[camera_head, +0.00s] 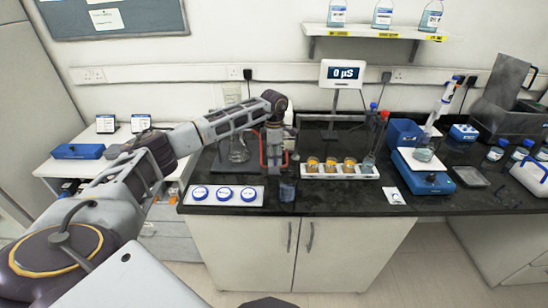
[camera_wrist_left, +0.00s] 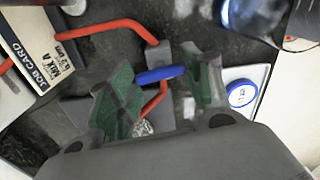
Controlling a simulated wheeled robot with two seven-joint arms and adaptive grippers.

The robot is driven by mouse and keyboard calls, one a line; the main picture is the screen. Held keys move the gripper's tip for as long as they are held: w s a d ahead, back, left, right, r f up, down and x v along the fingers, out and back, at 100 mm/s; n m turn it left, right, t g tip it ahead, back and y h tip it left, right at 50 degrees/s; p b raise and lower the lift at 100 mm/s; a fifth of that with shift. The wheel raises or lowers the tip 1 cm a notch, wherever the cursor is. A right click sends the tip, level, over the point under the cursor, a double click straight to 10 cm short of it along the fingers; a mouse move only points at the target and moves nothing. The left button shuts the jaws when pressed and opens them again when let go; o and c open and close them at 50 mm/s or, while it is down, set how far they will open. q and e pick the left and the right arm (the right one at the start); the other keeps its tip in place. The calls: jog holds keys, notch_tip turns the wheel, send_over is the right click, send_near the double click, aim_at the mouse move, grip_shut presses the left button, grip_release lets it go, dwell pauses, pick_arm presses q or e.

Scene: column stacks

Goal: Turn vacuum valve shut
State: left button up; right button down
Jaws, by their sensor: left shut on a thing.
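The vacuum valve shows in the left wrist view as a small grey body (camera_wrist_left: 158,54) with a blue lever (camera_wrist_left: 160,75). A red hose (camera_wrist_left: 105,30) runs to the body from the upper left, and red hose also leaves below the lever. The lever lies nearly level in that view, across the lower hose. My left gripper (camera_wrist_left: 163,82) has its green-padded fingers on either side of the lever and is shut on it. In the head view my left gripper (camera_head: 274,165) points down at the bench and hides the valve. My right gripper is not in view.
A white tray with blue-lidded dishes (camera_head: 224,196) lies left of the gripper. A rack of orange-topped columns (camera_head: 340,172) is to the right, below a "0 µS" display (camera_head: 342,73). A flask (camera_head: 238,150) stands behind left.

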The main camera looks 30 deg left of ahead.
pick_arm(q)
jog(key=shift+r+m, duration=0.1)
jog(key=shift+m, duration=0.5)
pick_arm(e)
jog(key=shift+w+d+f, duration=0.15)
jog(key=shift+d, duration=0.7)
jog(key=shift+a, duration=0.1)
pick_arm(q)
jog(key=o, duration=0.8)
jog(key=shift+o, duration=1.1)
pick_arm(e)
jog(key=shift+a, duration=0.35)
